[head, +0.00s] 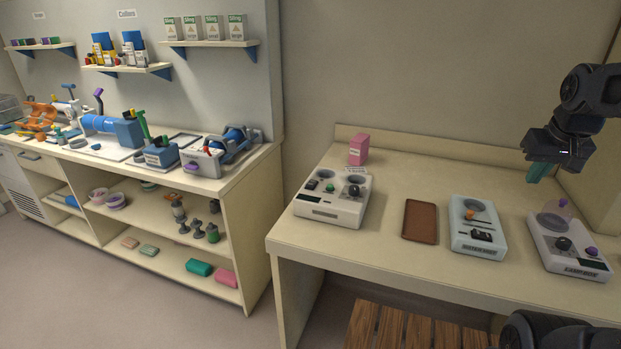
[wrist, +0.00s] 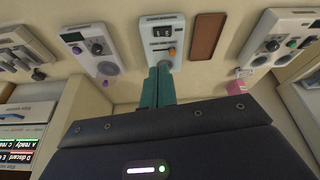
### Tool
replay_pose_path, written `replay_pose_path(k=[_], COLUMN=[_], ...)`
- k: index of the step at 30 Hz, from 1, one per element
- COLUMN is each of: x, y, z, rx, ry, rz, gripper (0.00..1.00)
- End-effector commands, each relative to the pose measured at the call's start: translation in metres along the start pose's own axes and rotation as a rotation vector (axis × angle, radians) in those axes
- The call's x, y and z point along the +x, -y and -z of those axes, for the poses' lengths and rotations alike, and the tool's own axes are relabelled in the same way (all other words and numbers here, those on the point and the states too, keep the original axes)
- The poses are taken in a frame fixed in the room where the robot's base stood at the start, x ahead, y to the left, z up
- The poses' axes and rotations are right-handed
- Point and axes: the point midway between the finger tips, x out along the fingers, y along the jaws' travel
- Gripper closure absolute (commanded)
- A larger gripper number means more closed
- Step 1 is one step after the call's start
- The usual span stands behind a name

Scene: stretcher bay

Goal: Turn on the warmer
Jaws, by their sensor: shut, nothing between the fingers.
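Several white devices stand on the table, and I cannot tell for sure from the labels which one is the warmer. The left device (head: 320,208) has round wells, a green knob and a dark knob. The middle device (head: 478,226) is pale, with an orange knob and a dark switch panel. The right device (head: 570,246) has a clear round part, a dark dial and a purple knob. My gripper (head: 537,172) has teal fingers, shut and empty, raised above the table's back right. In the wrist view its fingertips (wrist: 158,75) overlap the near edge of the middle device (wrist: 162,42).
A brown tray (head: 420,220) lies between the left and middle devices. A pink box (head: 358,150) stands behind the left device. A wall closes the table's right side. A crowded counter (head: 236,178) with shelves is at left. The table's front strip is clear.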

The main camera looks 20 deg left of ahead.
Motion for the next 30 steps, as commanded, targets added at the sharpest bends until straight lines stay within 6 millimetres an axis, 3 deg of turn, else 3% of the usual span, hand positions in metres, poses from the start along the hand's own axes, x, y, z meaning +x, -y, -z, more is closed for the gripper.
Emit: replay_pose_path(k=[17,30], x=[0.002,0.024], y=[0.081,0.172], z=[0.122,0.196], rx=[-0.352,-0.619], ry=[0.105,0.176], rz=[0.070,0.137], gripper=[1.00,1.00])
